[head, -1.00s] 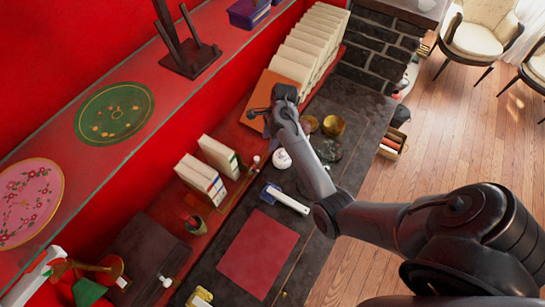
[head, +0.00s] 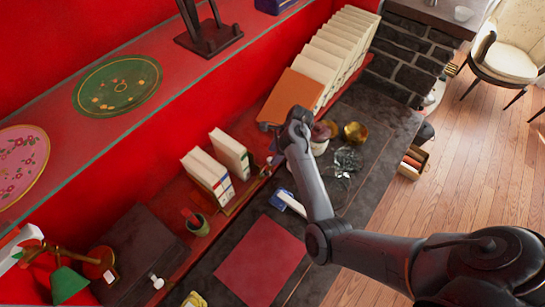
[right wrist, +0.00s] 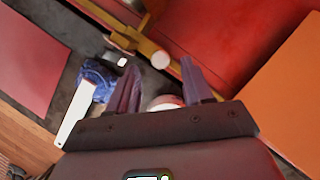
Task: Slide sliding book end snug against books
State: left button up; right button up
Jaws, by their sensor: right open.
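A wooden book rack (head: 243,199) with a few cream books (head: 229,152) stands left of centre in the head view. A brown upright that looks like its sliding book end (head: 264,160) is at the rack's right, with a gap to the nearest book. In the right wrist view, yellow-brown wood (right wrist: 146,45) that may be part of the rack lies beyond the fingers. My right gripper (head: 280,145) is to the right of the rack, near the orange book's lower corner. It also shows in the right wrist view (right wrist: 160,80), open and empty. My left gripper is out of view.
An orange book (head: 293,96) leans by a row of cream books (head: 336,54). A pinkish-white pot (head: 319,145), brass bowl (head: 355,132) and glassware (head: 347,160) stand near my right gripper. A blue-and-white object (head: 290,202) and red mat (head: 262,258) lie on the desk.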

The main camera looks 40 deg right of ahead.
jog(key=shift+x, duration=1.35)
grip_shut()
